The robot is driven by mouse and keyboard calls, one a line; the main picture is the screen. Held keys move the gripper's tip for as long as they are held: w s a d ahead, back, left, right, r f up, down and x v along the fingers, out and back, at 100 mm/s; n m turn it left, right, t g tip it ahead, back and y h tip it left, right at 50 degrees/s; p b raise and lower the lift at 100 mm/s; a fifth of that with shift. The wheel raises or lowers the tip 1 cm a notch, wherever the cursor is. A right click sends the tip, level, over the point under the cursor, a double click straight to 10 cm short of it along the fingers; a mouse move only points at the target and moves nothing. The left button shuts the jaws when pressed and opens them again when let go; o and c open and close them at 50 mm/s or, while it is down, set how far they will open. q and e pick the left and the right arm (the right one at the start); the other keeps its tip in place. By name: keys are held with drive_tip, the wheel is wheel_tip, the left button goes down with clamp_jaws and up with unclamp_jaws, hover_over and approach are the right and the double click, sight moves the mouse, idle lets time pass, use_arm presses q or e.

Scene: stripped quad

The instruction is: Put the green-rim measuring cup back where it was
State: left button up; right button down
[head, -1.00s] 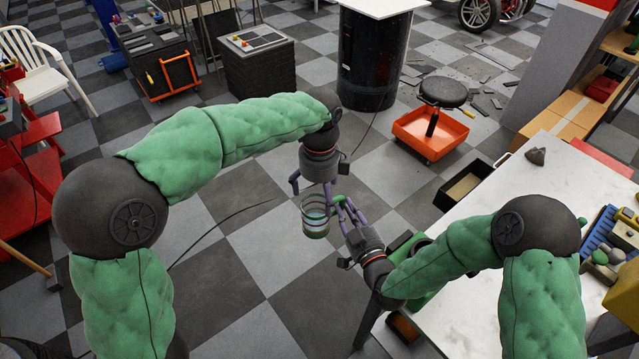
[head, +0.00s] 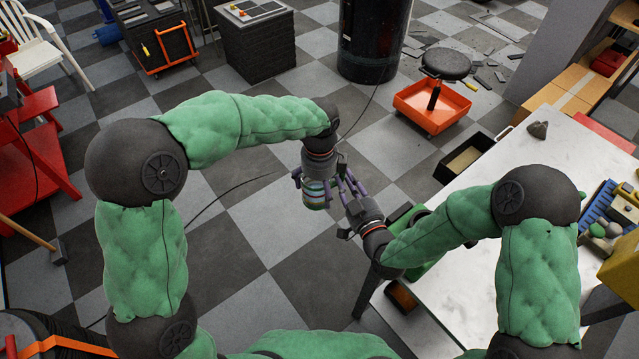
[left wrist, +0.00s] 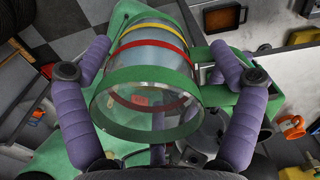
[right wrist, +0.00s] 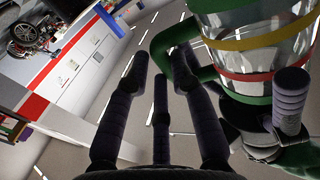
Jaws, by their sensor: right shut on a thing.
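The green-rim measuring cup (head: 316,198) is clear, with a green rim, yellow and red bands and a green handle. It hangs in the air over the floor, left of the white table. In the right wrist view the cup (right wrist: 262,45) is at upper right, and my right gripper (right wrist: 160,68) is shut on its handle. In the head view my right gripper (head: 350,192) reaches it from the lower right. My left gripper (head: 318,186) comes from above, its fingers spread around the cup. The left wrist view shows the cup's wall (left wrist: 150,75) between them; contact is unclear.
The white table (head: 535,185) at right carries a small grey lump (head: 538,129), a blue rack (head: 603,212) and a yellow item. A black open box (head: 468,160) sits at its far-left edge. An orange stool tray (head: 432,108) stands beyond. Checkered floor left of the table is clear.

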use_arm(q)
drive_tip(key=c, duration=0.9)
drive_tip(key=shift+d, duration=0.1)
drive_tip(key=shift+c, duration=1.3)
use_arm(e)
drive_tip(key=shift+a, duration=0.1)
drive_tip(key=c, duration=1)
unclamp_jaws()
drive_tip(key=shift+s, duration=0.1)
use_arm(q)
drive_tip(key=shift+r, duration=0.1)
drive_tip(key=shift+w, duration=0.1)
use_arm(e)
drive_tip(key=shift+s+f, duration=0.1)
drive_tip(key=shift+f, duration=0.05)
